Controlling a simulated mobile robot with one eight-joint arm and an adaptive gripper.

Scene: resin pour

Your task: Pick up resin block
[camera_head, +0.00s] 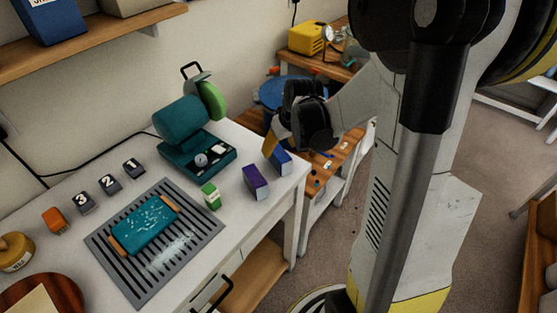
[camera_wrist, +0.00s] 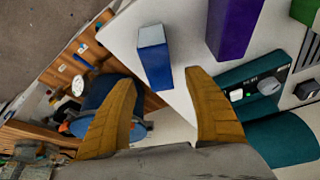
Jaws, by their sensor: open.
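A blue block (camera_head: 280,160), a purple block (camera_head: 256,182) and a green block (camera_head: 211,196) stand near the right end of the white table; I cannot tell which is the resin block. In the wrist view the blue block (camera_wrist: 154,56) lies just beyond and between my fingertips, with the purple block (camera_wrist: 233,28) to its right and the green block (camera_wrist: 304,11) at the top right corner. My gripper (camera_wrist: 160,80) is open and empty, its two yellow-brown fingers apart. In the head view my gripper (camera_head: 270,138) is close to the blue block, partly hiding it.
A teal machine with a green disc (camera_head: 185,130) stands behind the blocks. A grey slotted tray (camera_head: 180,262) holds a teal board (camera_head: 143,226). Numbered dark blocks (camera_head: 110,184) and an orange item (camera_head: 55,220) stand left. The table's right edge is close to the blue block.

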